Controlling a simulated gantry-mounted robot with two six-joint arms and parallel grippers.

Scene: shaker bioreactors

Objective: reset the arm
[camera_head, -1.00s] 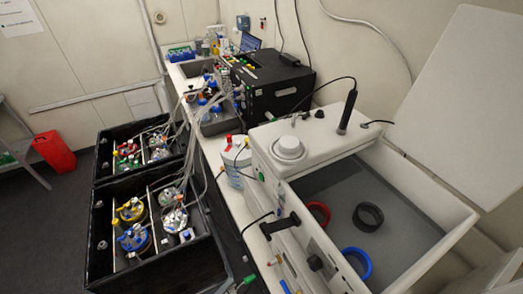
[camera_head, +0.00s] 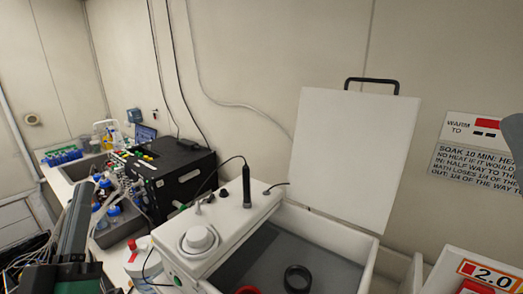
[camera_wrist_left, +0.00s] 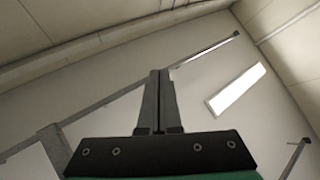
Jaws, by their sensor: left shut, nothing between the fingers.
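My left gripper (camera_head: 82,188) points up at the lower left of the head view, in front of the bench. Its green-trimmed body is at the bottom edge. In the left wrist view my left gripper (camera_wrist_left: 158,74) has its two dark fingers pressed together, with nothing between them. It points at bare wall and ceiling, clear of any object. My right gripper does not show; grey shapes at the right edge of the head view may be part of my right arm.
An open water bath (camera_head: 262,262) with a raised white lid (camera_head: 355,155) stands at the centre, a black ring (camera_head: 297,279) inside. A black control box (camera_head: 180,180) and blue-capped bottles (camera_head: 113,212) stand on the bench to the left. A sign (camera_head: 470,165) hangs on the right wall.

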